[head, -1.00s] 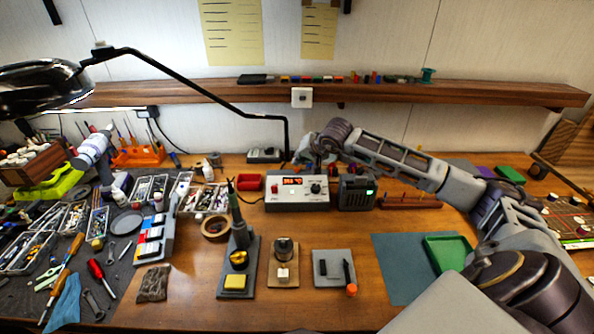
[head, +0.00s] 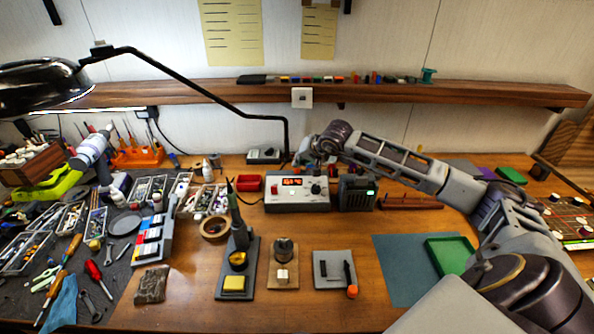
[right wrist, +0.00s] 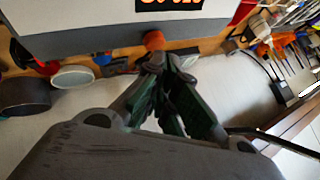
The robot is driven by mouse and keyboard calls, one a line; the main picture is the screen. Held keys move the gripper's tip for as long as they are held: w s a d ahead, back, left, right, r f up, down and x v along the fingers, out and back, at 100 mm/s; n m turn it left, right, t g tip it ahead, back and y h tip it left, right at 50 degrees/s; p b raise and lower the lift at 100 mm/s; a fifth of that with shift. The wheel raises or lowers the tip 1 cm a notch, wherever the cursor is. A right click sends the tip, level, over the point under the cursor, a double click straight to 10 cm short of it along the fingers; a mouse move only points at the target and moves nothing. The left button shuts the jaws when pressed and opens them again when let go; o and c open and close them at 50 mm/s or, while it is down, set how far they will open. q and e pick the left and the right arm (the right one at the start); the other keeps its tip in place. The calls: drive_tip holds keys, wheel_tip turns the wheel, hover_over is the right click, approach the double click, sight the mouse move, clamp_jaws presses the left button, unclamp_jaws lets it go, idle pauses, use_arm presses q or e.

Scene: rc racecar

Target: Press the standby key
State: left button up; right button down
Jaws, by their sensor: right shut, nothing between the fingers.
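The grey control station (head: 297,204) with a lit orange display (head: 292,182) stands at the back middle of the bench. Its front shows a red switch, a pale button and a dark knob (head: 316,188). I cannot tell which control is the standby key. My right gripper (head: 303,164) is over the station's back top edge, partly hidden by its own wrist. In the right wrist view the shut, empty fingertips (right wrist: 163,65) are close to a small orange part (right wrist: 154,40) at the edge of the station (right wrist: 100,30); contact is unclear. My left gripper is out of view.
A dark box with a green light (head: 357,194) stands right of the station, and a red tray (head: 249,184) left of it. A soldering iron stand (head: 238,262) is in front. The black lamp arm (head: 210,92) reaches down behind the station.

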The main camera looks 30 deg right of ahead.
drive_tip(key=shift+f, duration=0.1)
drive_tip(key=shift+f+b, duration=0.2)
drive_tip(key=shift+b, duration=0.15)
idle(0.5)
drive_tip(key=shift+f, duration=0.15)
idle(0.3)
drive_tip(key=shift+r, duration=0.95)
drive_tip(key=shift+r, duration=0.15)
